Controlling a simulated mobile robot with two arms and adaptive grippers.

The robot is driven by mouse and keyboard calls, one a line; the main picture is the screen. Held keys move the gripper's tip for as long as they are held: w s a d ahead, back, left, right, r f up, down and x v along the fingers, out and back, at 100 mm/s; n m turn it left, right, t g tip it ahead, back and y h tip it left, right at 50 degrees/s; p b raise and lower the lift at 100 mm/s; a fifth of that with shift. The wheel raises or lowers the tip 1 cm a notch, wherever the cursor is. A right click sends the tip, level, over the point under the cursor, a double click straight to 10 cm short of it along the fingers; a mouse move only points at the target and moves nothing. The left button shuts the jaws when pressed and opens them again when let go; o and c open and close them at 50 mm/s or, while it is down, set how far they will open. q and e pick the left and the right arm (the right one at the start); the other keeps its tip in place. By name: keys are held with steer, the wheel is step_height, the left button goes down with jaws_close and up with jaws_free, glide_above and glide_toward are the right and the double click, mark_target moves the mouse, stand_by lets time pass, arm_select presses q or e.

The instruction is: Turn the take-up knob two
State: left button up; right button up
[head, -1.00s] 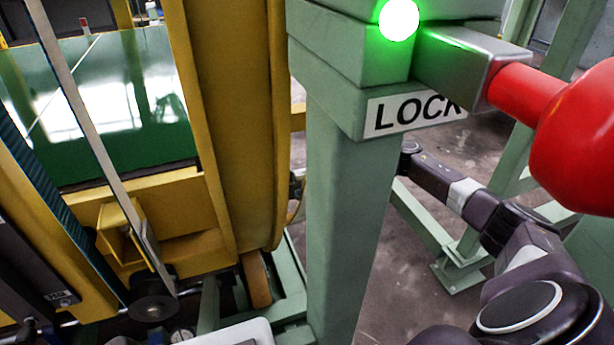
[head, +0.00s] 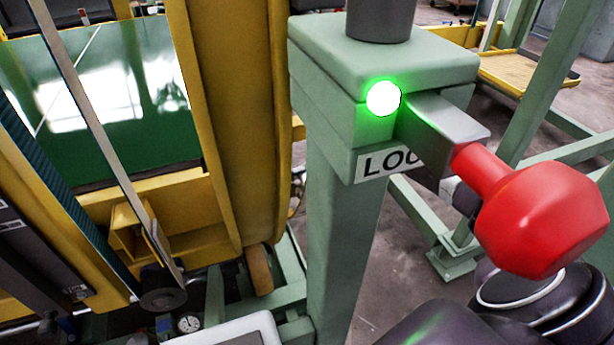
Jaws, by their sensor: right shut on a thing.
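A red faceted knob (head: 540,218) on a short red stem sticks out from a grey square bar (head: 440,128), which joins a green post (head: 345,230). I cannot tell whether it is take-up knob two; no label names it. My right arm (head: 440,322) fills the lower right, and a farther part of it shows just behind the knob. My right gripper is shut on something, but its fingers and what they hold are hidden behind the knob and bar. My left gripper is not in view.
A lit green lamp (head: 383,98) sits on the post above a partly covered LOCK sign (head: 372,166). A tall yellow machine frame (head: 222,120) stands to the left. Green beams (head: 447,262) and a yellow tray (head: 512,70) stand on the right, with floor between.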

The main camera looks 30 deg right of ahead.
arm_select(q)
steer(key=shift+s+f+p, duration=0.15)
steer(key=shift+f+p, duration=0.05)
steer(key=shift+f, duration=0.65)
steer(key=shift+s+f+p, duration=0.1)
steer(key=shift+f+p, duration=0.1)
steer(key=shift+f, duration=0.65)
arm_select(e)
steer(key=shift+m, duration=1.2)
steer(key=o, duration=1.2)
steer(key=shift+v, duration=3.75)
steer(key=shift+f, duration=0.1)
